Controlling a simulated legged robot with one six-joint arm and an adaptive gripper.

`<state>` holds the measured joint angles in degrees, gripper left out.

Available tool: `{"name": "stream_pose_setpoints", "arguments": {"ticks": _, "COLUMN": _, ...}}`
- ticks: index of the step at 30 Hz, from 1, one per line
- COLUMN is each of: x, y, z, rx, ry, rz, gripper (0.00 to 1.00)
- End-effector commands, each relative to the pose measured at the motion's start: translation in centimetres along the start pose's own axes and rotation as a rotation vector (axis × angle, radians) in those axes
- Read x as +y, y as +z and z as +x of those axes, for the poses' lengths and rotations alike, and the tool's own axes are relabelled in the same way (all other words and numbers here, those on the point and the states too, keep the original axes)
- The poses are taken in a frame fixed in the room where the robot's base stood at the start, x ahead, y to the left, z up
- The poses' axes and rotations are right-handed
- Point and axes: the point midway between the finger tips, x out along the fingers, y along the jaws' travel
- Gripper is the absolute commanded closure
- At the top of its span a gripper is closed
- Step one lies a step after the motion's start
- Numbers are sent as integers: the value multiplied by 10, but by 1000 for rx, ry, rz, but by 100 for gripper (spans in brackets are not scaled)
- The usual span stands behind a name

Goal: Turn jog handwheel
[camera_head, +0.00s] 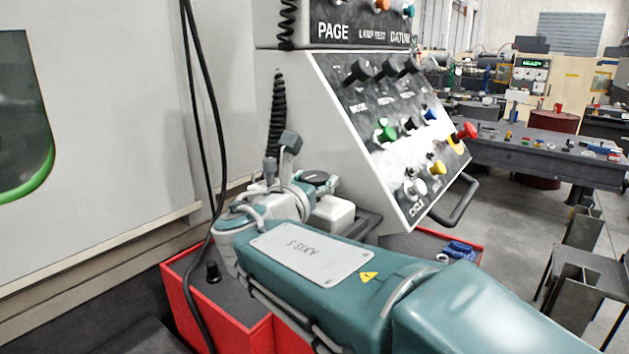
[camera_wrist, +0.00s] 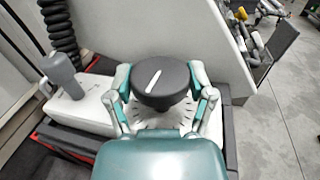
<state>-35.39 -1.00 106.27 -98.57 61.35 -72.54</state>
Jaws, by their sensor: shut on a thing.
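The jog handwheel (camera_wrist: 160,84) is a round black knob with a white pointer line, set on a pale box with dial marks around it. In the wrist view it sits between the two fingers of my gripper (camera_wrist: 161,90), which is shut on it from both sides. In the head view the handwheel (camera_head: 316,179) shows as a dark disc beside the end of my arm. My gripper (camera_head: 292,190) is partly hidden there by its own links.
A grey joystick (camera_wrist: 64,76) stands on the pale box left of the handwheel. The sloped control panel (camera_head: 390,130) rises close behind, with a coiled black cable (camera_head: 277,115) at its left. A red cabinet (camera_head: 230,310) lies below. Open floor shows at the right.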

Motion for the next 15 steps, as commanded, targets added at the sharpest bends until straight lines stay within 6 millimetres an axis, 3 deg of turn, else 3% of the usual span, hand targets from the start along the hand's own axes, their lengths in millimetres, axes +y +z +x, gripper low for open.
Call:
{"name": "stream_pose_setpoints", "arguments": {"ticks": 3, "x": 1, "y": 0, "z": 0, "rx": -1, "ry": 2, "rz": 0, "gripper": 78}}
{"name": "stream_pose_setpoints", "arguments": {"ticks": 4, "x": 1, "y": 0, "z": 0, "rx": -1, "ry": 2, "rz": 0, "gripper": 17}}
{"name": "stream_pose_setpoints", "arguments": {"ticks": 5, "x": 1, "y": 0, "z": 0, "rx": -1, "ry": 2, "rz": 0, "gripper": 4}}
{"name": "stream_pose_setpoints", "arguments": {"ticks": 6, "x": 1, "y": 0, "z": 0, "rx": -1, "ry": 1, "rz": 0, "gripper": 0}}
{"name": "stream_pose_setpoints", "arguments": {"ticks": 15, "x": 0, "y": 0, "z": 0, "rx": 0, "ry": 0, "rz": 0, "gripper": 0}}
